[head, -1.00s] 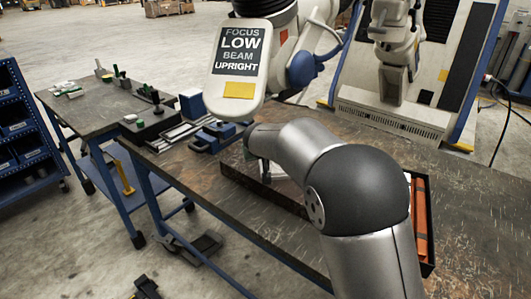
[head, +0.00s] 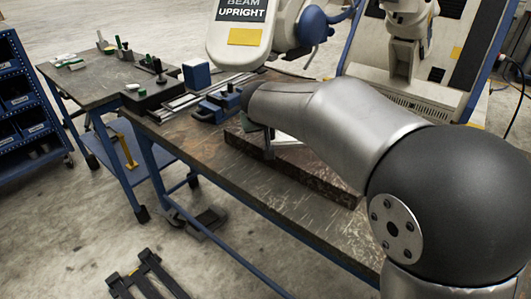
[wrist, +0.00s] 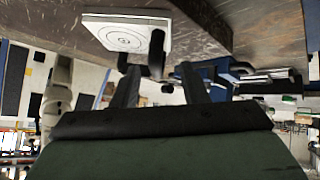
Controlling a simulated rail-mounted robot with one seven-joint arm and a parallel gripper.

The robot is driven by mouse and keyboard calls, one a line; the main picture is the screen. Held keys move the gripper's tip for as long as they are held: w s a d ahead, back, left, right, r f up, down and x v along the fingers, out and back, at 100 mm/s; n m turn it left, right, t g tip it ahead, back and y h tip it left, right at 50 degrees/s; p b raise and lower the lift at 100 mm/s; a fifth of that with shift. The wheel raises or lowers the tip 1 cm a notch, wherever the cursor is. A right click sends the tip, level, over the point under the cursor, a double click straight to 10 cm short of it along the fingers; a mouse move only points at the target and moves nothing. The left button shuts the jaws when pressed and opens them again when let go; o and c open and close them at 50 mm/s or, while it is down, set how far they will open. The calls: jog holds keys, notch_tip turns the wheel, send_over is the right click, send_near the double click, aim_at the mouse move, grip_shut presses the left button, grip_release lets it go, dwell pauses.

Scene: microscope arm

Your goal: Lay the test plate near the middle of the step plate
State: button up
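A white square plate with concentric rings (wrist: 125,36), which looks like the test plate, shows in the wrist view beyond and left of my fingertips. A pale patch (head: 286,138) behind my arm in the head view may be the same plate. My gripper (wrist: 160,72) has its two dark fingers spread, with background visible between them. A dark upright piece overlaps the plate's right edge, and I cannot tell whether it is part of a finger. In the head view my gripper (head: 268,145) is mostly hidden by my forearm. I cannot make out the step plate with certainty.
A rusty brown long-sided piece (head: 300,172) lies on the scratched workbench (head: 235,180) under my arm. A blue vise-like block (head: 215,106) and blue box (head: 196,75) stand to its left. The white machine head (head: 245,40) overhangs the bench behind. The bench's front left is clear.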

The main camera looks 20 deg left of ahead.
jog(key=s+d+b, duration=0.2)
jog(key=s+b, duration=0.2)
jog(key=s, duration=0.3)
jog(key=shift+s, duration=0.2)
jog(key=shift+r, duration=0.1)
